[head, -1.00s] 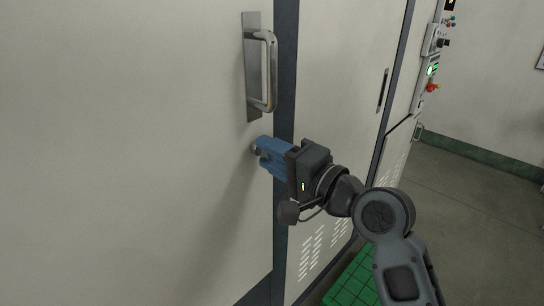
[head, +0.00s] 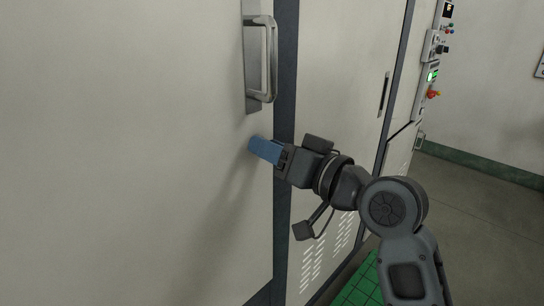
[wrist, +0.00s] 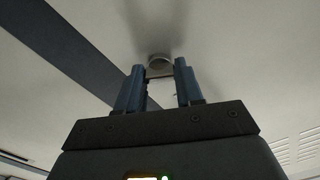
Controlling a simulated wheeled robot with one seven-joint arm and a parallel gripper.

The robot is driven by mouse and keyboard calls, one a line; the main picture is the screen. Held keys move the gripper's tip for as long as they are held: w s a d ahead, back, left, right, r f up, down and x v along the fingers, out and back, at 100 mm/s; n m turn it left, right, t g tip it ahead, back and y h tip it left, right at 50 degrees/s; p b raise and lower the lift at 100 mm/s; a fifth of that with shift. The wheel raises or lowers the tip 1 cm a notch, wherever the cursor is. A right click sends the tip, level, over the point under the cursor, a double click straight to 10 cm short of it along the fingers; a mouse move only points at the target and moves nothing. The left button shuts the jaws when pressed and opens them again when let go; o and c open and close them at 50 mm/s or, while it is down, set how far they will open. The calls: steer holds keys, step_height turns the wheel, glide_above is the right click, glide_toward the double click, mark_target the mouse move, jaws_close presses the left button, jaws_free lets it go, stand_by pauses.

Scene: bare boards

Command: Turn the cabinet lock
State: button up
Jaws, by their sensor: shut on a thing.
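The cabinet lock (wrist: 159,62) is a small round metal piece on the pale cabinet door (head: 150,120). In the wrist view it sits between the blue fingertips of my gripper (wrist: 160,75), which is shut on it. In the head view my gripper (head: 252,146) reaches the door below the handle, and its blue fingers hide the lock. The fingers are rolled so that one covers the other in that view.
A metal pull handle (head: 270,60) stands out from the door just above my gripper. A dark vertical strip (head: 285,70) separates this door from a second pale panel (head: 340,100) with vent slots. A green grid mat (head: 358,288) lies on the floor.

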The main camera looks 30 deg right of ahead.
steer(key=n+b, duration=0.2)
steer(key=n, duration=0.3)
steer(key=shift+f, duration=0.15)
steer(key=shift+n, duration=0.3)
stand_by(0.3)
steer(key=o, duration=1)
steer(key=shift+o, duration=0.2)
steer(key=b+v, duration=0.1)
steer(key=v, duration=0.6)
steer(key=shift+s, duration=0.35)
steer(key=shift+d, duration=0.1)
